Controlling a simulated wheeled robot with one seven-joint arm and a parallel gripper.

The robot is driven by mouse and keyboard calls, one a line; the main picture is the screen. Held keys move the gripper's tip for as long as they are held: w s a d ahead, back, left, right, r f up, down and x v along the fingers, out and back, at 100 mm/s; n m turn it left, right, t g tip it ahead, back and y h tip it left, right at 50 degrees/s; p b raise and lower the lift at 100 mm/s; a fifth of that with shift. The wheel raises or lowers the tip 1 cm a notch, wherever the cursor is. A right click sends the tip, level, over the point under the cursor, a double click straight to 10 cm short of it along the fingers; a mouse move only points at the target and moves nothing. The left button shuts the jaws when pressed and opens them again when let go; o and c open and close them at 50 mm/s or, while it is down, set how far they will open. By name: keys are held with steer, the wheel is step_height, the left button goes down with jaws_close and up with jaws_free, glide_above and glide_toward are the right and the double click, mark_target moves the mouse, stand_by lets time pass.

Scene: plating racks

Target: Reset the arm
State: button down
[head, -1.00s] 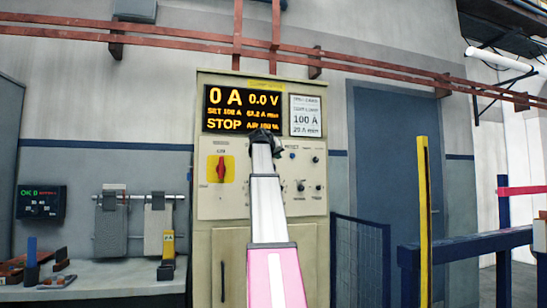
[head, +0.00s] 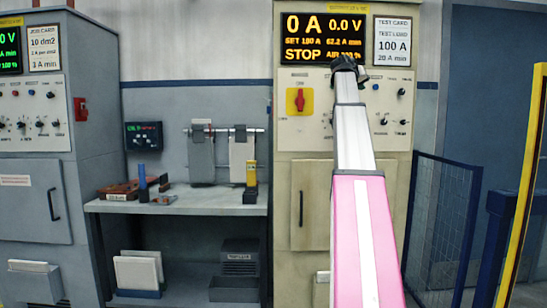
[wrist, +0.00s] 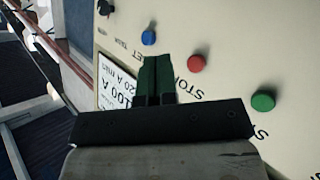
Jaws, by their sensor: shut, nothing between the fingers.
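My arm reaches up and forward in the head view, pink at its lower part and silver above. My gripper (head: 346,64) is at its far end, in front of the beige control cabinet (head: 346,141), just below the display. In the wrist view my gripper (wrist: 157,65) shows dark green fingers, closed together and empty. Beyond the fingers, the panel face carries a blue button (wrist: 148,38), a red button (wrist: 195,63) and a green button (wrist: 263,101). I cannot tell whether the fingertips touch the panel.
The display (head: 324,38) reads 0 A, 0.0 V and STOP. A red rotary switch (head: 299,100) sits below it. A bench (head: 180,207) with tools and hanging plates stands left, beside a grey cabinet (head: 38,150). A blue mesh fence (head: 440,215) and yellow post (head: 522,190) stand right.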

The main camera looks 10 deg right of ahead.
steer(key=w+a+f+n+y, duration=0.15)
steer(key=a+f, duration=0.35)
steer(key=f, duration=0.8)
steer(key=w+a+f+g+y, duration=0.15)
steer(key=a+f, duration=0.35)
steer(key=f, duration=0.9)
steer(key=w+a+f+n+y, duration=0.1)
steer(key=w+a+f+y, duration=0.3)
steer(key=f, duration=0.9)
steer(key=s+a+f+n+g+y, duration=0.1)
steer(key=s+a+f, duration=0.2)
steer(key=a+f, duration=0.35)
steer(key=s+a+f, duration=0.2)
steer(key=a+f, duration=0.1)
steer(key=f, duration=0.6)
steer(key=s+a+f+n+g+y, duration=0.1)
steer(key=s+a+f, duration=0.25)
steer(key=f, duration=0.45)
steer(key=s+a+f+g+y, duration=0.1)
steer(key=s+a+f+g, duration=0.1)
steer(key=s+a+f, duration=0.6)
steer(key=s+a+f+n+g+y, duration=0.1)
steer(key=s+a+f+g+y, duration=0.1)
steer(key=s+a+f, duration=0.6)
steer(key=s+f, duration=0.5)
steer(key=f, duration=0.2)
steer(key=shift+s+a+f, duration=0.15)
steer(key=shift+a+f, duration=0.1)
steer(key=shift+f, duration=0.15)
